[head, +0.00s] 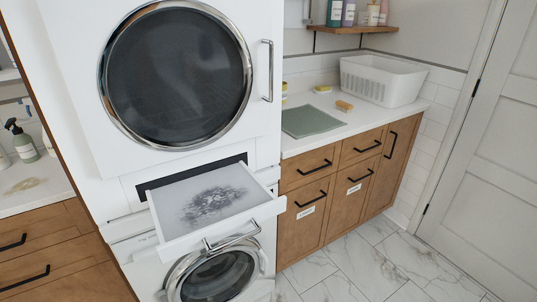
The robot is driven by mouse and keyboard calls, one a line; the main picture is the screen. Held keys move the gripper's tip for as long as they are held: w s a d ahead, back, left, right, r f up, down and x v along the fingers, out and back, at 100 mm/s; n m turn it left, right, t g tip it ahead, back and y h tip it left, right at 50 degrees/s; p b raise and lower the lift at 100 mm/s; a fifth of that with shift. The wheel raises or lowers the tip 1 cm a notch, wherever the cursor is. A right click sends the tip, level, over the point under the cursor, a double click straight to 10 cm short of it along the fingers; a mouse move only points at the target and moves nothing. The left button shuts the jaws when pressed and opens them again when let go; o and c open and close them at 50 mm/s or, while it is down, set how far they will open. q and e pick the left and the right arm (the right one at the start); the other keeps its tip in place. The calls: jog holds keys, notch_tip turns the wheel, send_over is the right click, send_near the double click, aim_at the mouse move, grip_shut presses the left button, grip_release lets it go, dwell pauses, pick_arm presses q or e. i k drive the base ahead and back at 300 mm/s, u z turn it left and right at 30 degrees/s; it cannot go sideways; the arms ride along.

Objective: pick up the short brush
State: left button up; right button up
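A small tan, block-shaped item (344,105), which looks like a short brush, lies on the white counter (313,153) in front of a white basket. It is small in the picture and I cannot make out its bristles. A yellow item (322,89), perhaps a sponge, lies behind it to the left. Neither of my grippers is in view.
A pull-out shelf (164,220) with a dark grey smudge stands open between the stacked dryer (178,75) and washer (215,275). Marble floor (375,265) is clear before the cabinets.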

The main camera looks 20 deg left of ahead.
aim_at(346, 106)
jog(key=z, duration=0.65)
jog(key=i, duration=0.85)
jog(key=z, duration=0.45)
jog(key=i, duration=1.35)
jog(key=u, duration=0.7)
